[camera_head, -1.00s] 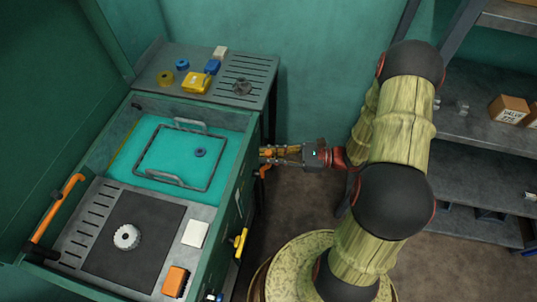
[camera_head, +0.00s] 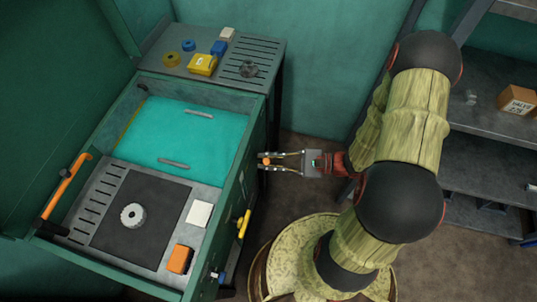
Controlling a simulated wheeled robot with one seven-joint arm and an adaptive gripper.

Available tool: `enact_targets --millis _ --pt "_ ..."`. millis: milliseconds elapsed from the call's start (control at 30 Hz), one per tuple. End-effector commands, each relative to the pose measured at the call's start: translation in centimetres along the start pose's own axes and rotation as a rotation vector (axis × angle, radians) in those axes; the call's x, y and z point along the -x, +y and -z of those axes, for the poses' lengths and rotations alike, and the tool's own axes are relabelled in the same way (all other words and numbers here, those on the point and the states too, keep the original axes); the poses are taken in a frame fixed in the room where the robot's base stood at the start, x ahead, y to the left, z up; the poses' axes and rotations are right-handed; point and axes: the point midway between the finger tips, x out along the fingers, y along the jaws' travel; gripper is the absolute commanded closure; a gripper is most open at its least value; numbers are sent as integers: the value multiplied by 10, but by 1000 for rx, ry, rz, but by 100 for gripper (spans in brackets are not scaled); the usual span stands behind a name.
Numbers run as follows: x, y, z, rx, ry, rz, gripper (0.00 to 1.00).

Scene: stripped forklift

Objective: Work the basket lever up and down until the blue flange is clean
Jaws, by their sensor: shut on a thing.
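My gripper (camera_head: 268,161) is at the right outer wall of the green wash tank (camera_head: 258,135). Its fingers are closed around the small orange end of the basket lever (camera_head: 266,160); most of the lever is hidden. In the tank, only the two grey handles (camera_head: 199,113) of the basket show at the surface of the turquoise liquid (camera_head: 150,140). The basket frame and the blue flange are out of sight; the flange's condition cannot be seen.
A grey side table (camera_head: 265,50) behind the tank holds a yellow block, blue pieces, rings and a dark gear. Shelving stands at right.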

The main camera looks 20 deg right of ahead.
Motion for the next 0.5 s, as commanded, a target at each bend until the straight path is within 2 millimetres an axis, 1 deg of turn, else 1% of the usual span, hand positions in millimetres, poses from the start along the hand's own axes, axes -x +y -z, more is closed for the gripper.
enact_targets --millis 100,467,500 --pt "-1 4 0 10 3 -2 100" --pt "-1 4 0 12 4 -2 100" --pt "-1 4 0 12 4 -2 83"
